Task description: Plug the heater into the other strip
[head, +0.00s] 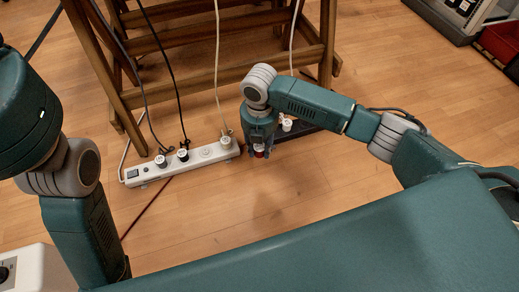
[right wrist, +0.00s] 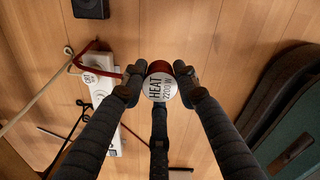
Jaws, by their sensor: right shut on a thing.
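The heater plug (head: 259,153), red with a white face, is in my right gripper (head: 258,149). In the right wrist view the plug's face reads "HEAT 2200W" (right wrist: 158,88), and the fingers (right wrist: 159,74) are shut on its two sides. The plug is just right of the end of the white strip (head: 205,153), which has several plugs and a switch at its left end. A dark strip (head: 308,130) with a white plug (head: 287,125) lies to the right, partly hidden by my right arm. The left gripper is out of view.
A wooden table frame (head: 210,88) stands behind the strips, with cords hanging past it. A red cord (head: 150,203) runs from the white strip toward the lower left. A white box with a dark dial (head: 32,262) is at lower left. Bare floor (head: 320,185) lies in front.

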